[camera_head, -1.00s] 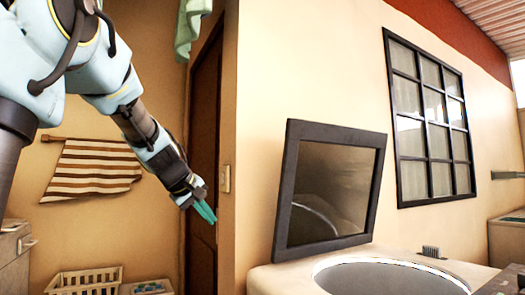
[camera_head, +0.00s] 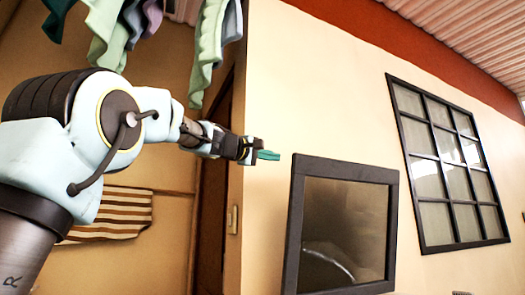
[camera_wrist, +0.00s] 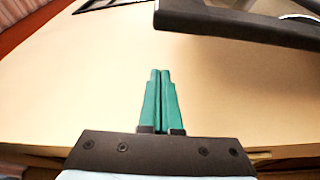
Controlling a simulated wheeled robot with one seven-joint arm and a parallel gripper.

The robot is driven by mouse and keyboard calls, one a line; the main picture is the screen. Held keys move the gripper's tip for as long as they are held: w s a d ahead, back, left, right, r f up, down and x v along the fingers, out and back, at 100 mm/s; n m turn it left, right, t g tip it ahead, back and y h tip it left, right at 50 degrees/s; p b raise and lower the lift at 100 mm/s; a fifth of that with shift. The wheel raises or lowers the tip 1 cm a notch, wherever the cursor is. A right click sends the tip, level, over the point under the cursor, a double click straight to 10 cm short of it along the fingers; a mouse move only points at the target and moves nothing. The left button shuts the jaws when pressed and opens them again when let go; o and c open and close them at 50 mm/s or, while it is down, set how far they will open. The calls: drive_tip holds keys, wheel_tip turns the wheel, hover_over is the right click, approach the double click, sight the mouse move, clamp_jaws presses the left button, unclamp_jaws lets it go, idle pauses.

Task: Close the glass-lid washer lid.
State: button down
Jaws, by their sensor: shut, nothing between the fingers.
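The washer lid, a dark square frame around a glass pane (camera_head: 345,235), stands open and nearly upright in the head view, near the wall. The washer body is below the picture there. My gripper (camera_head: 266,155), with teal fingers, is just left of the lid's upper left corner and about level with its top edge. A gap shows between them in the picture; the depth is hard to judge. In the wrist view the fingers (camera_wrist: 160,72) are shut together and empty. The lid's dark frame (camera_wrist: 245,24) crosses the upper right there, apart from the fingertips.
A dark-framed window (camera_head: 440,160) is on the cream wall to the right. Clothes (camera_head: 207,45) hang above my arm. A striped cloth (camera_head: 115,215) hangs at the lower left, and a dark door (camera_head: 212,190) stands behind the arm. The wall between gripper and window is bare.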

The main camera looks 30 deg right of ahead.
drive_tip(key=s+d, duration=0.2)
drive_tip(key=s, duration=0.1)
drive_tip(key=shift+s+d+f, duration=0.1)
drive_tip(key=shift+d+f, duration=0.15)
drive_tip(key=shift+f, duration=0.15)
